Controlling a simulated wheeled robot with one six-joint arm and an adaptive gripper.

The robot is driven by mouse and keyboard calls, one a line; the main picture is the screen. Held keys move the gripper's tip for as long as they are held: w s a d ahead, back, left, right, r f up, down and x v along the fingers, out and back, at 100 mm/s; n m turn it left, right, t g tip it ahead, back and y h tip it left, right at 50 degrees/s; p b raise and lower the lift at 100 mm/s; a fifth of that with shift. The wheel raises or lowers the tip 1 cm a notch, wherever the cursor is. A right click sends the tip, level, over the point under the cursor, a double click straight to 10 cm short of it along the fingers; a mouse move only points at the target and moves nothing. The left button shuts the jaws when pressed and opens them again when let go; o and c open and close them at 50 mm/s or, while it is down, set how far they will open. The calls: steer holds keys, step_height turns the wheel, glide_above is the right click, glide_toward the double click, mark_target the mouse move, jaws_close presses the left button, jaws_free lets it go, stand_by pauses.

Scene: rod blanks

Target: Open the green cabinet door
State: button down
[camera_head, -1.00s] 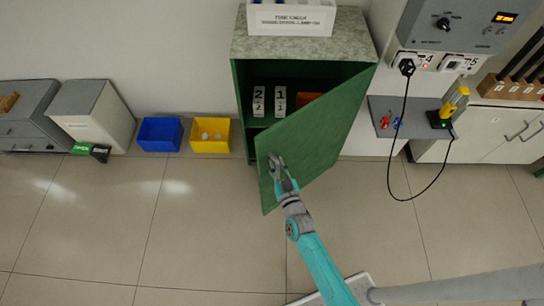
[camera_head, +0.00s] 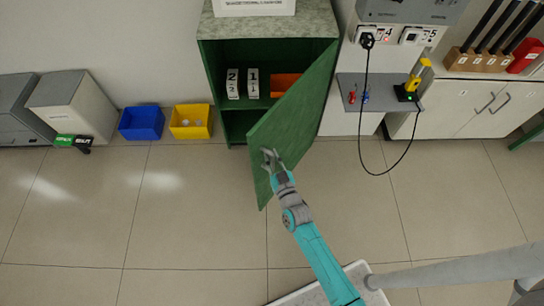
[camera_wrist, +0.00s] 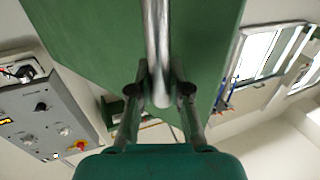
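The green cabinet (camera_head: 270,27) stands against the wall with a grey speckled top. Its door (camera_head: 298,112), hinged on the right, stands well open and angles out into the room. Two white number blocks, marked 2 and 1, and an orange item show on the shelf inside. My gripper (camera_head: 269,157) is at the door's outer free-edge side. In the wrist view, the metal bar handle (camera_wrist: 158,38) runs between the two fingers of my gripper (camera_wrist: 159,82), which look closed around it. The exact contact is hard to see.
A blue bin (camera_head: 141,123) and a yellow bin (camera_head: 190,121) stand on the floor left of the cabinet. A grey wall shelf (camera_head: 375,93) with a hanging black cable (camera_head: 363,140) is at the right. The floor before the door is clear.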

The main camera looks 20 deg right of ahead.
steer(key=c, duration=1.1)
jaws_free()
steer(key=shift+s+a+f, duration=0.1)
steer(key=shift+s+a, duration=0.05)
steer(key=shift+a, duration=0.1)
steer(key=shift+d, duration=0.1)
steer(key=s, duration=1.2)
steer(key=shift+a, duration=0.35)
